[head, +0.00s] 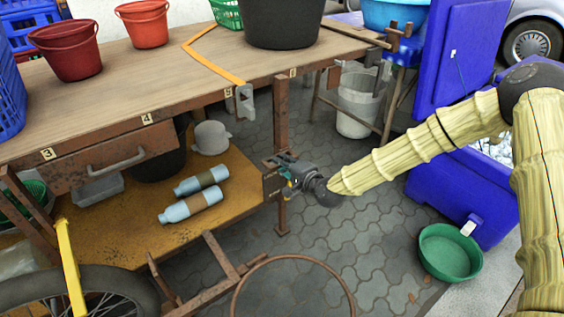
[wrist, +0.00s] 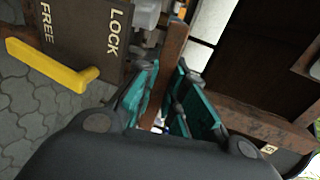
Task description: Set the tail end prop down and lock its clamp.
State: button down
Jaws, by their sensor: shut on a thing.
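In the wrist view, the two teal fingers of my gripper (wrist: 168,70) are closed around a narrow rusty-brown bar (wrist: 176,40), which looks like the tail end prop. A dark clamp plate (wrist: 85,40) marked FREE and LOCK is beside it on the left. Its yellow lever (wrist: 45,65) lies along the plate's lower edge, with its long arm toward the FREE side. In the head view, my gripper (head: 283,172) is beside the rusty upright (head: 281,120) under the table's right part. The dark plate (head: 271,184) is partly hidden there.
The wooden table (head: 150,75) carries red buckets (head: 72,52) and a black tub (head: 281,22). Two blue-grey cylinders (head: 191,207) lie on the lower shelf (head: 100,240). A hoop (head: 293,262) and green basin (head: 450,252) are in front. Paving (head: 370,220) between is clear.

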jog(key=c, duration=1.5)
grip_release()
jog(key=shift+s+d, duration=0.1)
jog(key=v, duration=1.2)
